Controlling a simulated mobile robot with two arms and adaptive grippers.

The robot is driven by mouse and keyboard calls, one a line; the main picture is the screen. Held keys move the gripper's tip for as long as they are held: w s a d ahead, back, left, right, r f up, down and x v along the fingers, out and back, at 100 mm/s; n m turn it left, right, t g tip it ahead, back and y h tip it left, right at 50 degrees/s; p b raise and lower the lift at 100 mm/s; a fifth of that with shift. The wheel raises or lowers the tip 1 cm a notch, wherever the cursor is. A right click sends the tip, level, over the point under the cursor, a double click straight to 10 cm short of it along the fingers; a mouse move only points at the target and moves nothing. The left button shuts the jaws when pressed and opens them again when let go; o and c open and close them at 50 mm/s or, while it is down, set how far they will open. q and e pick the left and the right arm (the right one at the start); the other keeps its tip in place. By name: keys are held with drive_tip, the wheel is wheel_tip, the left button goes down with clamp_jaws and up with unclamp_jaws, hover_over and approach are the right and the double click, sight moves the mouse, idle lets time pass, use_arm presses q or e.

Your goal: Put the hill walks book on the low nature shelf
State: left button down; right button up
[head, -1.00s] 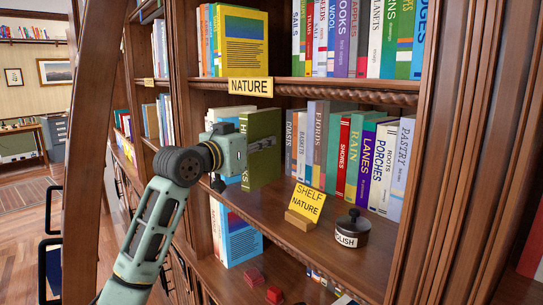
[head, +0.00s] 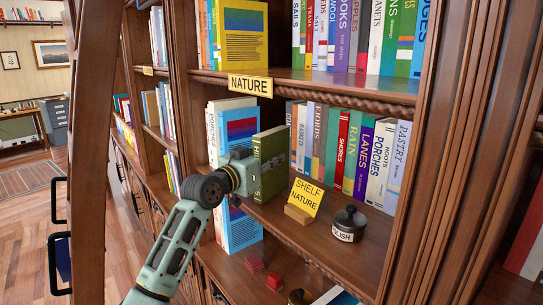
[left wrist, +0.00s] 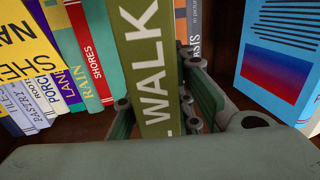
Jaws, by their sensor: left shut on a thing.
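The hill walks book is a green book (head: 270,163), held upright at the front of the middle shelf (head: 277,215). In the left wrist view its green spine (left wrist: 147,60) shows white letters reading "WALK". My left gripper (head: 247,172) is shut on it from the left; in the left wrist view the fingers (left wrist: 155,120) are on both sides of the spine. A yellow sign (head: 306,197) reading "SHELF NATURE" stands on this shelf, right of the book. I cannot tell whether the book's bottom touches the shelf. My right gripper is not in view.
A row of books (head: 352,150) stands at the back right of the shelf. A blue-covered book (head: 239,132) is left of the held book. A dark polish pot (head: 349,224) stands right of the sign. A "NATURE" label (head: 250,85) hangs on the shelf edge above.

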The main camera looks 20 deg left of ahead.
use_arm(q)
drive_tip(key=shift+r, duration=0.1)
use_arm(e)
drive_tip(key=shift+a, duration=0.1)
use_arm(q)
drive_tip(key=c, duration=1.5)
unclamp_jaws()
drive_tip(key=shift+c, duration=0.2)
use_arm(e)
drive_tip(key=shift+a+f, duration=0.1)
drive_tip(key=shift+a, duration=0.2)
use_arm(q)
drive_tip(key=shift+s, duration=0.1)
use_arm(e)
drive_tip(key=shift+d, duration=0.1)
use_arm(q)
drive_tip(key=b+v, duration=0.4)
drive_tip(key=v, duration=0.8)
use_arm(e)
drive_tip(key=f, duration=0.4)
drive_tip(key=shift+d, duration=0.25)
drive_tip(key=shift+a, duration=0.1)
